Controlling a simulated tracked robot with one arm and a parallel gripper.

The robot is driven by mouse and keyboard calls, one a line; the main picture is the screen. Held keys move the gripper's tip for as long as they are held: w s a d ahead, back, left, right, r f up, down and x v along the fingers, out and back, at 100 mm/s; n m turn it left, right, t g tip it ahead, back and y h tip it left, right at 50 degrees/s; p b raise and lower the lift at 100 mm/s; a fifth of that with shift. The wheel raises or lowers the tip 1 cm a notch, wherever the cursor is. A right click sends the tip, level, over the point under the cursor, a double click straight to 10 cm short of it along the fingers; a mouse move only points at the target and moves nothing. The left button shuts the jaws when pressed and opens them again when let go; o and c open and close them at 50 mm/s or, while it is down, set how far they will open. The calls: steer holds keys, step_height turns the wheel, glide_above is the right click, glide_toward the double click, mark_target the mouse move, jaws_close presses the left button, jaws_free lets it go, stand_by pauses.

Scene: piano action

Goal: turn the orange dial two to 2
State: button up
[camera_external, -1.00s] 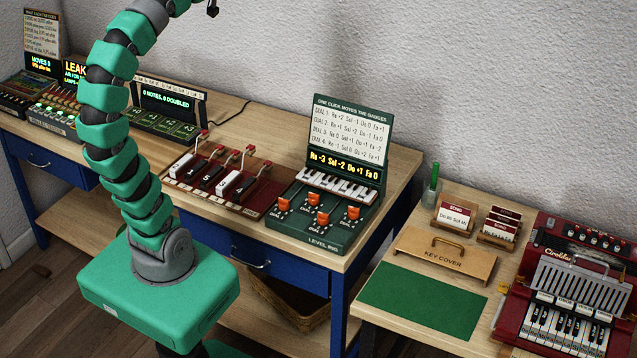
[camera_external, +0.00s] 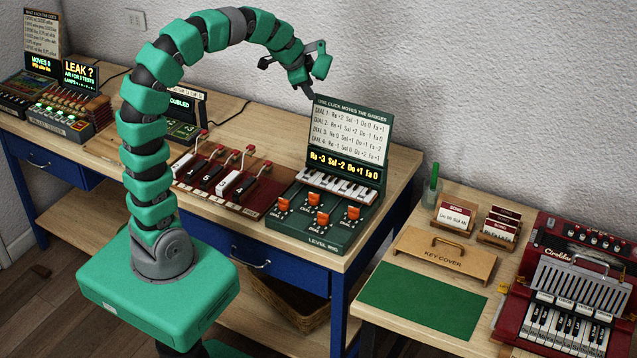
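The green gauge box (camera_external: 308,237) stands open on the long workbench. Several orange dials sit on its lower panel: a left one (camera_external: 283,204), an upper middle one (camera_external: 313,198), a lower middle one (camera_external: 322,218) and a right one (camera_external: 353,212). The numbers on their labels are too small to read, so I cannot tell which is dial two or where each one points. The lit display (camera_external: 343,168) reads Re -3 Sol -2 Do +1 Fa 0. My gripper (camera_external: 311,95) hangs at the lid's top left edge in the picture, above and apart from the dials. Its fingers are too small to judge.
The upright lid with its text card (camera_external: 346,130) rises behind small piano keys (camera_external: 338,187). A red lever board (camera_external: 222,180) stands left of the box. A key cover (camera_external: 445,253), green mat (camera_external: 423,300) and red accordion (camera_external: 570,290) are on the right table.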

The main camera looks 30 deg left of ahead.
mark_target(314, 199)
steer(key=s+d+f+m+g+y, duration=0.1)
steer(key=s+d+f+m+g, duration=0.25)
steer(key=f, duration=0.45)
steer(key=s+d+f+m+g+y, duration=0.1)
steer(key=s+d+f+m+g, duration=0.15)
steer(key=s+f, duration=0.35)
steer(key=shift+m+t, duration=0.3)
steer(key=f, duration=0.5)
steer(key=w+f, duration=0.1)
steer(key=f, duration=0.4)
steer(key=f+p, duration=0.1)
steer(key=f, duration=0.4)
steer(key=shift+w+d, duration=0.1)
steer(key=shift+w, duration=0.15)
steer(key=c, duration=0.7)
